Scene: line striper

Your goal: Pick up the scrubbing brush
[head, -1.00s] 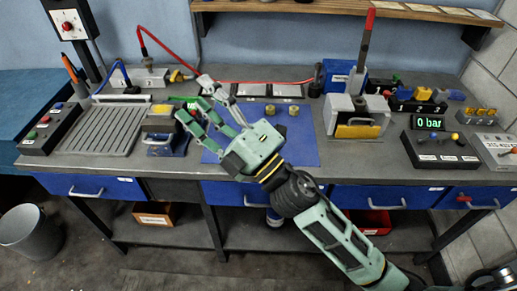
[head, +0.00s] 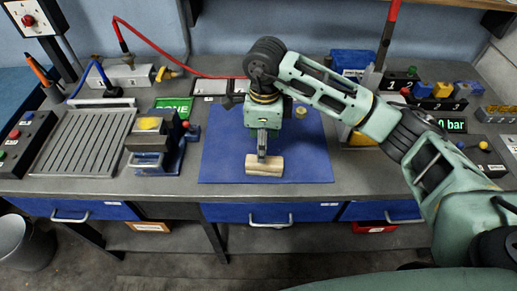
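A pale wooden block (head: 264,171), which looks like the scrubbing brush, is at the front middle of the blue mat (head: 222,150). Its bristles cannot be made out. My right gripper (head: 262,155) points down at the block, with its fingertips at the block's upper edge. The fingers show edge-on, one in front of the other, so I cannot tell whether they are open or shut on it. Whether the block touches the mat is also unclear. My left gripper is not in view.
A small blue vise-like device (head: 151,145) stands left of the mat, beside a grooved grey tray (head: 82,140). A brass piece (head: 301,112) is on the mat behind the gripper. My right arm covers much of the bench's right side. The mat's left part is clear.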

